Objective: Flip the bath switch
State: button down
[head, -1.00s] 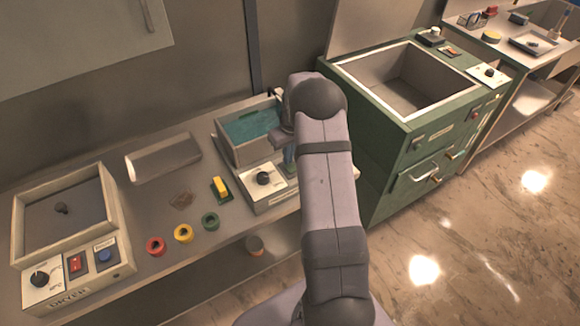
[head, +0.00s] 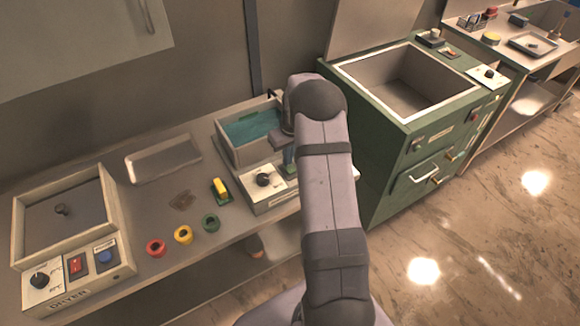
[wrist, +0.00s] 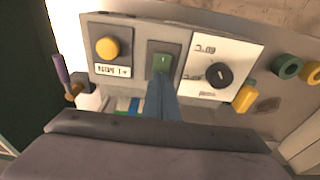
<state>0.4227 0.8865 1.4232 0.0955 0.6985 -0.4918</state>
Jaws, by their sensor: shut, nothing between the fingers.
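The bath (head: 252,128) is a pale box with blue-green liquid, on the bench left of my arm. Its front panel bears a green rocker switch (wrist: 162,63) on a dark plate, seen in the wrist view between a yellow button (wrist: 107,47) and a black knob (wrist: 217,75). My gripper (wrist: 162,80) is shut and empty. Its fingertips are at the lower edge of the green switch in that view; I cannot tell whether they touch. In the head view my gripper (head: 289,156) is over the right part of the panel, largely hidden by my arm.
A yellow block on a green base (head: 220,189) stands left of the bath panel. Red (head: 156,248), yellow (head: 183,234) and green (head: 210,223) rings lie along the bench front. A dryer (head: 70,240) with its own switch is far left. A green cabinet (head: 380,160) stands right.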

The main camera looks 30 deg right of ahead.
notch_tip(320, 180, up, 6)
jog(key=p, duration=0.3)
jog(key=shift+p, duration=0.3)
dwell(0.5)
jog(key=s+a+f+m+g+y, duration=0.15)
jog(key=s+a, duration=0.25)
jog(key=s, duration=0.6)
jog(key=s+a+f+m+g, duration=0.3)
jog(key=s+a, duration=0.1)
jog(key=s, duration=0.5)
jog(key=s+a+r+n, duration=0.2)
jog(key=s+a+r, duration=0.65)
jog(key=s, duration=0.35)
jog(key=w+a+r+n+t+h, duration=0.2)
jog(key=w+a+r+n+t, duration=0.1)
jog(key=w+a+r, duration=0.15)
notch_tip(320, 180, down, 20)
jog(key=b, duration=2)
jog(key=shift+s+d, duration=0.25)
jog(key=shift+s, duration=0.15)
